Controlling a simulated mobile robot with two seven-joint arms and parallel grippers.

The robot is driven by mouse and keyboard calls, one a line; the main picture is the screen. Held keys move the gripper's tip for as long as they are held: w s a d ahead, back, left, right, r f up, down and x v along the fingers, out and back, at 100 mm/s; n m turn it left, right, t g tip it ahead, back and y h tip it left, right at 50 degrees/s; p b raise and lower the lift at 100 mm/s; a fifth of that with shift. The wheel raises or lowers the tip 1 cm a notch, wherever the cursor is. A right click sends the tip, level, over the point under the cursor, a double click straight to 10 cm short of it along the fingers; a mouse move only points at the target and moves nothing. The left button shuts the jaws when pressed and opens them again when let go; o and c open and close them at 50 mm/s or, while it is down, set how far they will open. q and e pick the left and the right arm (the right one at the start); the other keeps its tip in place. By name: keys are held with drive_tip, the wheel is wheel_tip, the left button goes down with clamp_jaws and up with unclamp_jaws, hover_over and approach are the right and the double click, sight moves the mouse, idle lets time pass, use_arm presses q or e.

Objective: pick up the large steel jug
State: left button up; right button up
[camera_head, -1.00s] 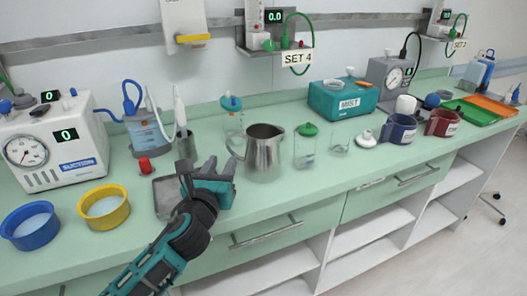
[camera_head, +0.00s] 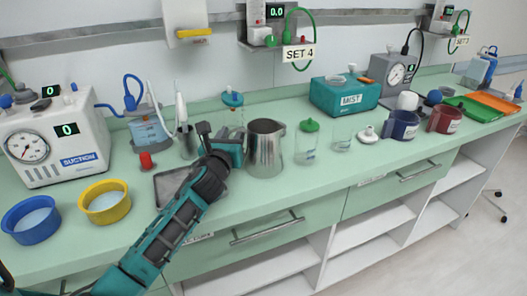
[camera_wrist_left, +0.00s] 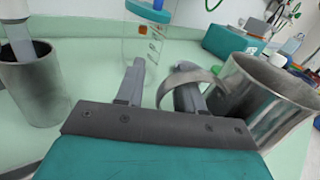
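The large steel jug (camera_head: 266,150) stands upright on the green counter, its spout to the right and its handle side toward my left gripper. My left gripper (camera_head: 222,134) is at the handle side. In the left wrist view the jug (camera_wrist_left: 262,95) is at the right, and its curved handle (camera_wrist_left: 195,76) reaches in between the fingertips (camera_wrist_left: 160,88). The fingers are apart, with one seemingly inside the handle loop and the other outside it. I cannot tell whether either touches the handle. In the head view the gripper hides the handle. My right gripper is not in view.
A clear bottle with a blue cap (camera_head: 232,100) stands behind the gripper, and a steel cup (camera_head: 187,143) is to its left. A steel tray (camera_head: 170,185) lies under my arm. A green-lidded jar (camera_head: 307,143) is close to the jug's right.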

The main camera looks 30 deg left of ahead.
use_arm(q)
drive_tip(key=shift+c, duration=0.3)
drive_tip(key=c, duration=0.6)
clamp_jaws()
drive_tip(key=shift+f, duration=0.1)
idle(0.4)
